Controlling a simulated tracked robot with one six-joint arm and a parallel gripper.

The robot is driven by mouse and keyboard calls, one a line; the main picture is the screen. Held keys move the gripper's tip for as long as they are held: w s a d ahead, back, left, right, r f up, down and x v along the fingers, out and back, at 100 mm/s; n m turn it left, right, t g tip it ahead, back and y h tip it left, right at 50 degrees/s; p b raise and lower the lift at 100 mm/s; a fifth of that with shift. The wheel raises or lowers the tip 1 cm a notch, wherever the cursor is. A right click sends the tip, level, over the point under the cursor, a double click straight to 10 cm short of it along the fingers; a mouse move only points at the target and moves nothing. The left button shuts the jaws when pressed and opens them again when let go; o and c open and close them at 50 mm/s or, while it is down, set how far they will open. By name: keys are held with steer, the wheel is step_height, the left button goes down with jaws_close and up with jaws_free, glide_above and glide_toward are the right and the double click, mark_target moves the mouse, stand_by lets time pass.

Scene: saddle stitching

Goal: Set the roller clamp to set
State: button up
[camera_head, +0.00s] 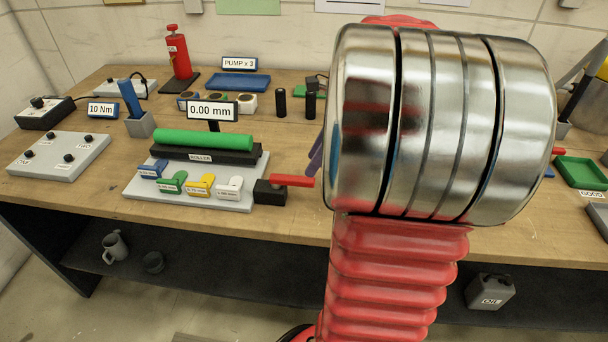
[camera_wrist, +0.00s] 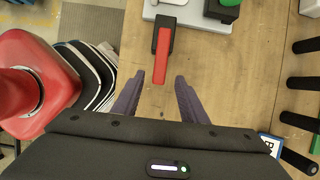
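The roller clamp is a black block with a red lever (camera_head: 292,180) at the right front corner of the grey roller plate (camera_head: 243,203). The lever points right in the head view. In the wrist view the red lever (camera_wrist: 162,55) points down the picture from its black block. My gripper (camera_wrist: 160,77) is open, with purple fingers on either side of the lever's free end in the picture. I cannot tell if they are level with it. In the head view my arm hides most of the gripper. The green roller (camera_head: 203,140) lies on a black base, and the display (camera_head: 212,110) reads 0.00 mm.
Blue, green, yellow and white (camera_head: 229,187) labelled pieces sit along the front of the plate. Two black cylinders (camera_head: 281,103) stand behind the clamp. A red pump (camera_head: 178,55) and blue tray (camera_head: 238,82) are at the back. Bare wood (camera_head: 290,220) lies in front of the clamp.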

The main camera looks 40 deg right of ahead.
mark_target(303, 179)
steer(key=shift+x, duration=3.1)
steer(key=shift+c, duration=0.4)
jaws_close()
steer(key=shift+a, duration=0.3)
steer(key=shift+d, duration=0.3)
